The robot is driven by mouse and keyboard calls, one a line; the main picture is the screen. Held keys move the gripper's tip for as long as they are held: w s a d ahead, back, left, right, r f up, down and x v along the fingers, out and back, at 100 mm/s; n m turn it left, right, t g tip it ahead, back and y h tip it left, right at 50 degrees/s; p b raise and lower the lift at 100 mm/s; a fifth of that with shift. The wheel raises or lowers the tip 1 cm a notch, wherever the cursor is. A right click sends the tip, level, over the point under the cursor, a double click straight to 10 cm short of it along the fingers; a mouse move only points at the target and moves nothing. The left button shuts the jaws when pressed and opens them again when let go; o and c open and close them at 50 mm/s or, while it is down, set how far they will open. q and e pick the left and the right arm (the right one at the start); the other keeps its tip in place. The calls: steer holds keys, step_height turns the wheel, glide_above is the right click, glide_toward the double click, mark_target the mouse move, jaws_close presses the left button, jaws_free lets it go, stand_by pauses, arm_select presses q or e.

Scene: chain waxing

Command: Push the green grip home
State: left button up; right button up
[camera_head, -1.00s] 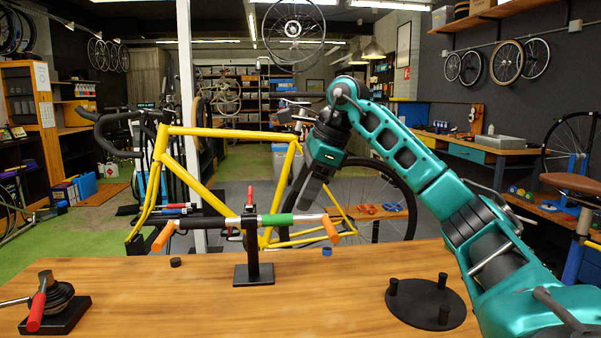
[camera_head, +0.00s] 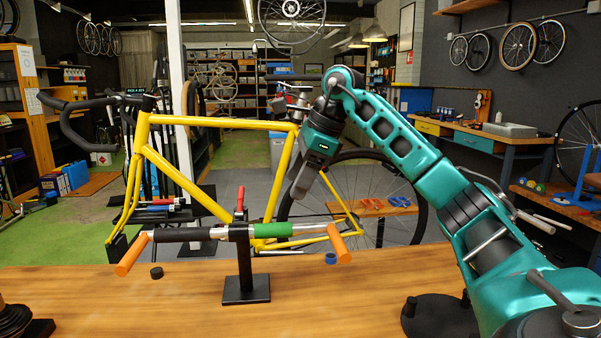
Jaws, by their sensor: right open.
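The green grip (camera_head: 272,230) is a short sleeve on a silver handlebar (camera_head: 310,228), just right of the stand's clamp. Bare silver bar shows between it and the orange piece (camera_head: 338,243) angled down at the right end. A black stand (camera_head: 246,270) on the bench holds the bar, with a red lever (camera_head: 240,199) on top. The bar's left side has a black sleeve (camera_head: 168,235) and another orange piece (camera_head: 132,254). My right gripper (camera_head: 298,190) is open and empty, pointing down above and slightly right of the green grip, apart from it. My left gripper is out of view.
The wooden bench (camera_head: 190,300) is mostly clear around the stand. A black cap (camera_head: 157,272) and a blue ring (camera_head: 331,258) lie on it. A black round base (camera_head: 425,315) sits at right, partly behind my arm. A yellow bicycle frame (camera_head: 190,185) stands behind the bench.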

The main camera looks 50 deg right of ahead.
mark_target(301, 225)
steer(key=b+x, duration=0.1)
steer(key=x, duration=0.9)
steer(key=shift+f+b, duration=0.35)
steer(key=shift+b, duration=0.05)
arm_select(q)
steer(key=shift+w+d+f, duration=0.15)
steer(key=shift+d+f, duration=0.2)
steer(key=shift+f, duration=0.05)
arm_select(e)
steer(key=shift+w+a+f, duration=0.15)
steer(key=shift+w+f, duration=0.15)
steer(key=shift+f, duration=0.35)
steer(key=c, duration=1.1)
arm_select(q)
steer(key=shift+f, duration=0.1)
arm_select(e)
steer(key=shift+s+d, duration=1.8)
steer(key=shift+d, duration=0.3)
steer(key=o, duration=1.1)
steer(key=shift+r, duration=0.1)
